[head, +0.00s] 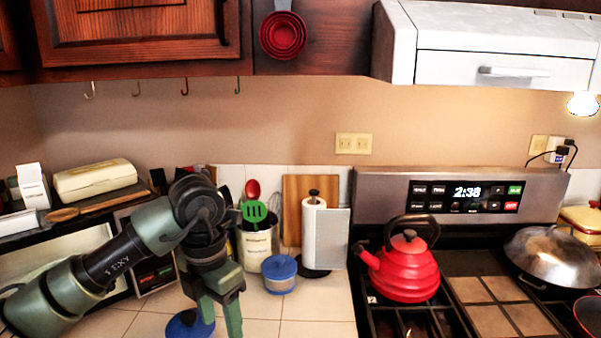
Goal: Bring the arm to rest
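My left arm comes in from the left, and its green and black gripper (220,316) points down over the tiled counter (318,309). The two fingers look apart, with nothing seen between them. A blue lid or lidded pot (187,325) is at the bottom edge, partly hidden beside and behind the fingers. My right gripper is not in view.
A blue-lidded bowl (280,274), a utensil crock (258,247) and a paper towel holder (324,236) stand right of my gripper. A red kettle (403,268) is on the stove. A toaster oven (65,249) is at the left. The front counter right of my gripper is clear.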

